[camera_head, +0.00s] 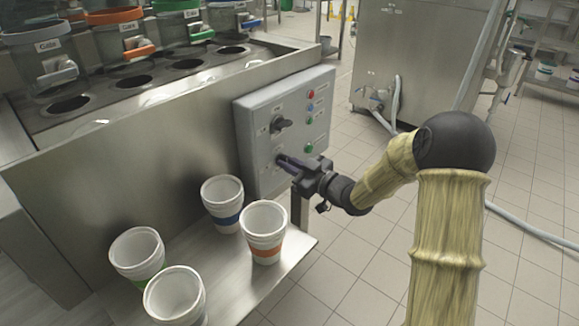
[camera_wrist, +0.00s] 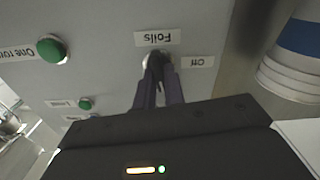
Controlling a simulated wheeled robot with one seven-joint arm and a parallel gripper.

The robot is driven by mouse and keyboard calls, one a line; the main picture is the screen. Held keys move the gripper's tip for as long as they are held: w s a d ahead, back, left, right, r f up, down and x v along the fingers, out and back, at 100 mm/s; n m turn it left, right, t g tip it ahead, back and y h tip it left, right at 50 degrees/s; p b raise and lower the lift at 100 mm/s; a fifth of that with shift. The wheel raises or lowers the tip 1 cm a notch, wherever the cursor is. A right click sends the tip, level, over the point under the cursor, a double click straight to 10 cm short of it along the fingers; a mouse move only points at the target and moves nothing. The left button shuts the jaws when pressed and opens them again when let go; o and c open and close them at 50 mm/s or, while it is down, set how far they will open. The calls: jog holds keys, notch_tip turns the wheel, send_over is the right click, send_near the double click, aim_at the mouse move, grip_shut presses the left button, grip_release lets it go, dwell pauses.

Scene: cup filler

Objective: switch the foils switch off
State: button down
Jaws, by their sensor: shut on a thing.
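The grey control panel (camera_head: 262,108) is fixed to the side of the steel counter. The foils switch (camera_wrist: 152,59) is mostly hidden between my fingers; a silvery part of it shows below the "Foils" label (camera_wrist: 153,39) in the wrist view, where the labels appear upside down. An "Off" label (camera_wrist: 197,62) sits to the right of the switch. My gripper (camera_head: 286,161) reaches the lower left of the panel from the right. In the wrist view its two dark fingers (camera_wrist: 158,82) are shut on the switch. The switch's exact turn is hidden.
A black knob (camera_head: 281,125) sits above my gripper on the panel. A green button (camera_wrist: 51,48) and several small buttons are nearby. White cups, including an orange-banded cup (camera_head: 264,232), stand on the shelf (camera_head: 245,287) below. Open floor lies to the right.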

jog(key=shift+s+f+n+b, duration=0.1)
jog(key=shift+f+n+b, duration=0.05)
jog(key=shift+n+b, duration=2.4)
jog(key=shift+f+n+b, duration=0.1)
jog(key=shift+n+b, duration=2.3)
jog(key=shift+n, duration=0.3)
jog(key=shift+s+f+n+b, duration=0.1)
jog(key=shift+f+n+b, duration=0.05)
jog(key=shift+n+b, duration=2.4)
jog(key=shift+n, duration=0.3)
jog(key=c, duration=1.5)
grip_release()
jog(key=shift+r, duration=0.1)
